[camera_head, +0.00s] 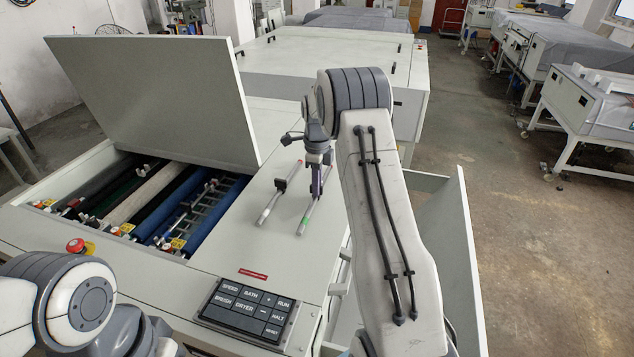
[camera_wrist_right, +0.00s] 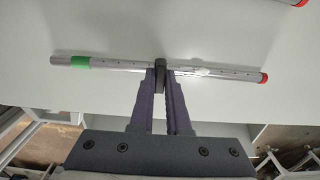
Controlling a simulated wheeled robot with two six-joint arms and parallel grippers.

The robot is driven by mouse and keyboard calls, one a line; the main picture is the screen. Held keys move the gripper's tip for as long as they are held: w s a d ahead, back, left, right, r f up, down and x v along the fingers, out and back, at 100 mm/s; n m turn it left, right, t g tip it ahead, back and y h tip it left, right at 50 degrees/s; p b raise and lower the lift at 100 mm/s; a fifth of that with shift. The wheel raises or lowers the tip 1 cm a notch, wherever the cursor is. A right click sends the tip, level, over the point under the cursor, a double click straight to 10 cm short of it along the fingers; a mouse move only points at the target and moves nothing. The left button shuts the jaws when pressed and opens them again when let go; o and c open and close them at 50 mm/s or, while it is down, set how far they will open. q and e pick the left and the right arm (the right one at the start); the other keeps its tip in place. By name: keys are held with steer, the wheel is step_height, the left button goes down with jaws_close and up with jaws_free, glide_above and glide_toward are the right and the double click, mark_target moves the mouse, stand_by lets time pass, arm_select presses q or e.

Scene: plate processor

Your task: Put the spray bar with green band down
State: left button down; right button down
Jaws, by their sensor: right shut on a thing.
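The spray bar with green band (camera_head: 304,220) is a thin grey tube at the machine's flat top. In the right wrist view the spray bar (camera_wrist_right: 120,64) lies across the picture, with a green band near its left end and a red cap at its right end. My right gripper (camera_head: 315,190) is shut on the dark clip at the bar's middle; its purple fingertips (camera_wrist_right: 160,75) show there. The bar is at or close to the top surface; I cannot tell whether it touches. My left gripper is not in view; only part of my left arm shows.
Another spray bar (camera_head: 279,194) with a red end lies to the left on the machine top (camera_head: 240,240). The raised lid (camera_head: 150,95) stands over the open roller bay (camera_head: 150,205). A button panel (camera_head: 248,310) and a red knob (camera_head: 75,245) are near the front.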

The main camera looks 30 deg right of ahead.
steer(key=shift+f, duration=0.15)
steer(key=c, duration=0.9)
jaws_free()
